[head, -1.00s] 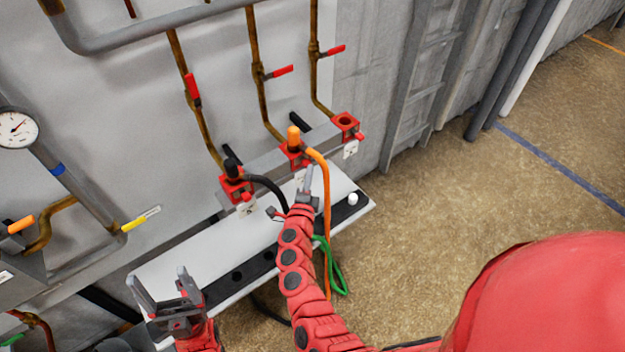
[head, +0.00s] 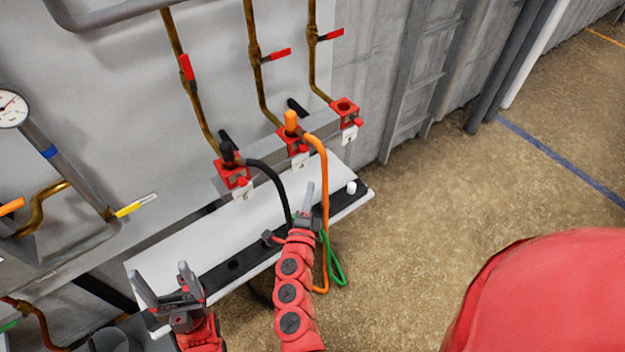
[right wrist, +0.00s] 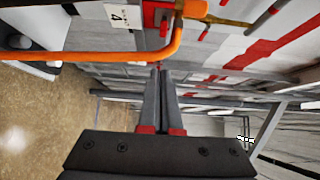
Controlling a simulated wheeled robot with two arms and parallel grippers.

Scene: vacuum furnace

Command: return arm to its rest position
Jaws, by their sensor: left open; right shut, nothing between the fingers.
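My right gripper (head: 308,200) is shut and empty, above the shelf's front right part, close to the orange hose in the picture. In the right wrist view its fingers (right wrist: 160,95) are together, with the orange hose (right wrist: 110,57) crossing beyond their tips. My left gripper (head: 168,290) is open and empty over the shelf's left end. The orange hose (head: 325,185) is plugged into the middle red fitting (head: 294,140). The black hose (head: 270,175) is plugged into the left red fitting (head: 232,174). My right forearm hides part of the shelf edge.
The white shelf (head: 215,225) has a black front strip and a white knob (head: 351,188). The right red fitting (head: 345,110) is empty. A green hose (head: 335,262) hangs by the shelf's front edge. The floor (head: 420,270) to the right is clear.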

